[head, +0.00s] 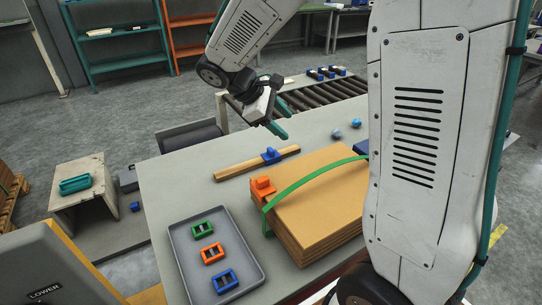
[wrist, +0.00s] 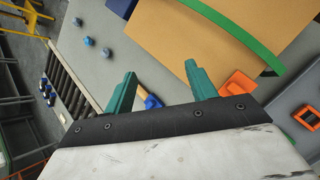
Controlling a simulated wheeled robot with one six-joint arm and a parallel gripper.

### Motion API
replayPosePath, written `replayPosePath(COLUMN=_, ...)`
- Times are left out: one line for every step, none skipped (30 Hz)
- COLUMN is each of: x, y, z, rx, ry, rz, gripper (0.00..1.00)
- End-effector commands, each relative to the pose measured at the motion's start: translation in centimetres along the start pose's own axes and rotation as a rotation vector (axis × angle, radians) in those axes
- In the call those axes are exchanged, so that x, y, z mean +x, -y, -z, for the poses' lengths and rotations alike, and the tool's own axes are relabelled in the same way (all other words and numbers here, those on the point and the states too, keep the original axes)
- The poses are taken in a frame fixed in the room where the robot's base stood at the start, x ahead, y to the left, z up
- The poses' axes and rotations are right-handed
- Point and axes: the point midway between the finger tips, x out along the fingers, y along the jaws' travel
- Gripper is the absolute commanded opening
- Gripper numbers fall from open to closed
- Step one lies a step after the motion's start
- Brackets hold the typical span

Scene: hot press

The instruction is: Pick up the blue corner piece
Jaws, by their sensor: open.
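A blue piece (head: 361,147) sits at the far corner of the board stack (head: 325,195), partly hidden by my arm; it also shows at the top of the wrist view (wrist: 122,8). I cannot tell for sure which is the corner piece. An orange corner piece (head: 263,187) sits on the stack's near-left corner. My gripper (head: 280,128) is open and empty above the table, apart from both blue pieces.
A green strap (head: 310,178) arches over the stack. A grey tray (head: 178,238) holds green, orange and blue frames at the front. A roller conveyor (head: 318,96) stands behind.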

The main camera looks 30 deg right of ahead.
Motion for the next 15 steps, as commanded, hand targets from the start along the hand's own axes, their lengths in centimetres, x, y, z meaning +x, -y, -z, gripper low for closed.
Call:
replayPosePath(x=1.0, y=-1.0, z=2.2, rx=-0.064, ry=0.043, rz=-0.028, gripper=0.56)
replayPosePath(x=1.4, y=-1.6, z=3.4, rx=-0.104, ry=0.067, rz=-0.048, gripper=0.56)
replayPosePath(x=2.1, y=-2.4, z=5.1, rx=-0.155, ry=0.099, rz=-0.075, gripper=0.56)
replayPosePath(x=2.6, y=-2.9, z=6.3, rx=-0.195, ry=0.122, rz=-0.096, gripper=0.56)
replayPosePath(x=3.2, y=-3.4, z=7.6, rx=-0.232, ry=0.145, rz=-0.116, gripper=0.56)
replayPosePath(x=4.0, y=-4.0, z=9.3, rx=-0.285, ry=0.177, rz=-0.142, gripper=0.56)
replayPosePath(x=4.6, y=-4.3, z=10.5, rx=-0.322, ry=0.200, rz=-0.161, gripper=0.56)
replayPosePath(x=5.2, y=-4.7, z=11.8, rx=-0.360, ry=0.222, rz=-0.180, gripper=0.56)
replayPosePath(x=6.0, y=-5.0, z=13.4, rx=-0.407, ry=0.250, rz=-0.204, gripper=0.56)
replayPosePath(x=6.5, y=-5.2, z=14.6, rx=-0.442, ry=0.269, rz=-0.221, gripper=0.56)
replayPosePath(x=7.1, y=-5.4, z=15.7, rx=-0.473, ry=0.287, rz=-0.237, gripper=0.56)
replayPosePath(x=7.8, y=-5.5, z=17.0, rx=-0.513, ry=0.310, rz=-0.256, gripper=0.56)
replayPosePath(x=8.3, y=-5.7, z=17.9, rx=-0.539, ry=0.325, rz=-0.270, gripper=0.56)
replayPosePath(x=8.8, y=-5.7, z=18.7, rx=-0.562, ry=0.338, rz=-0.281, gripper=0.56)
replayPosePath(x=9.3, y=-5.8, z=19.6, rx=-0.590, ry=0.354, rz=-0.296, gripper=0.56)
